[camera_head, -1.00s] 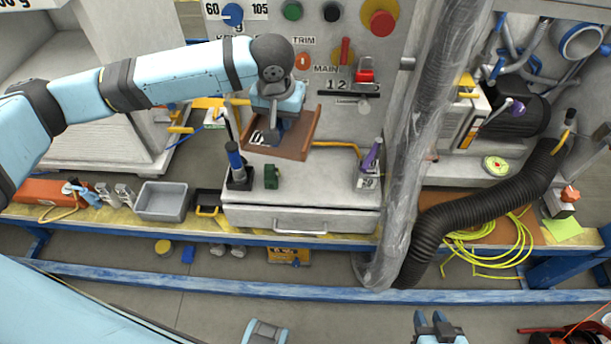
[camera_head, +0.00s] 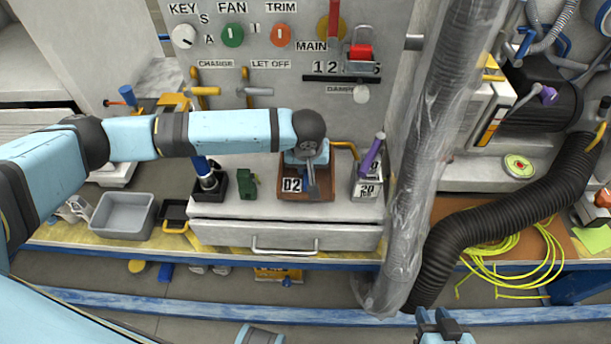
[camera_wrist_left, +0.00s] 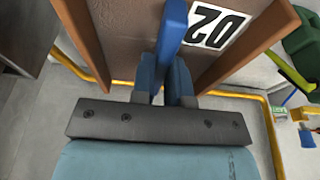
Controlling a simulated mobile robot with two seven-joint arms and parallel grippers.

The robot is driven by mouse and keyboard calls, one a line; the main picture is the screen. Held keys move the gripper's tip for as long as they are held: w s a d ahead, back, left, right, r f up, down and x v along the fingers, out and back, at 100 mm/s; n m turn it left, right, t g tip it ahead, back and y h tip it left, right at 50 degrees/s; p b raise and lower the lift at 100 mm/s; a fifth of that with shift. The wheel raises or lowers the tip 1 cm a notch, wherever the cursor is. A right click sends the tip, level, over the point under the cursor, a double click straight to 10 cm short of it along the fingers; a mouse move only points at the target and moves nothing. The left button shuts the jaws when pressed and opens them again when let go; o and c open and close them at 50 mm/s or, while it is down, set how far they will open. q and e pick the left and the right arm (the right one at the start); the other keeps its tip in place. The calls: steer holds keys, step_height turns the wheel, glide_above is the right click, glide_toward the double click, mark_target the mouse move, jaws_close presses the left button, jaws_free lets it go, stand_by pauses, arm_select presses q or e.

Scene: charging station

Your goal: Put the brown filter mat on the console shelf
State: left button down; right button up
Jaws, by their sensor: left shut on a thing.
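The brown filter mat (camera_head: 318,193) has raised side edges and a white 02 label. It is over the right half of the grey console shelf (camera_head: 262,208), between a green block and a grey 20 block. I cannot tell whether it rests on the shelf or is just above it. My left gripper (camera_head: 312,178) is shut on the mat from above and partly hides it. In the left wrist view the mat (camera_wrist_left: 125,40) fills the top middle, with the blue fingers (camera_wrist_left: 165,80) against it. My right gripper (camera_head: 440,322) is open and empty at the bottom edge.
A green block (camera_head: 247,186) and a black holder (camera_head: 210,186) stand left of the mat. The grey 20 block (camera_head: 369,184) with a purple handle is close on its right. A yellow bent rail (camera_head: 346,147) runs behind. A plastic-wrapped column (camera_head: 425,150) stands further right.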

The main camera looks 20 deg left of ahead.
mark_target(307, 173)
arm_select(q)
steer(key=x, duration=0.3)
steer(key=shift+s+d+f+b, duration=0.1)
steer(key=shift+s+f+b, duration=0.05)
steer(key=shift+s+b, duration=0.2)
steer(key=shift+f, duration=0.25)
arm_select(e)
steer(key=shift+w+r, duration=0.15)
steer(key=shift+w, duration=0.1)
arm_select(q)
steer(key=shift+f, duration=0.1)
steer(key=c, duration=1.1)
jaws_free()
arm_select(e)
steer(key=shift+s+f, duration=0.1)
steer(key=shift+f, duration=0.15)
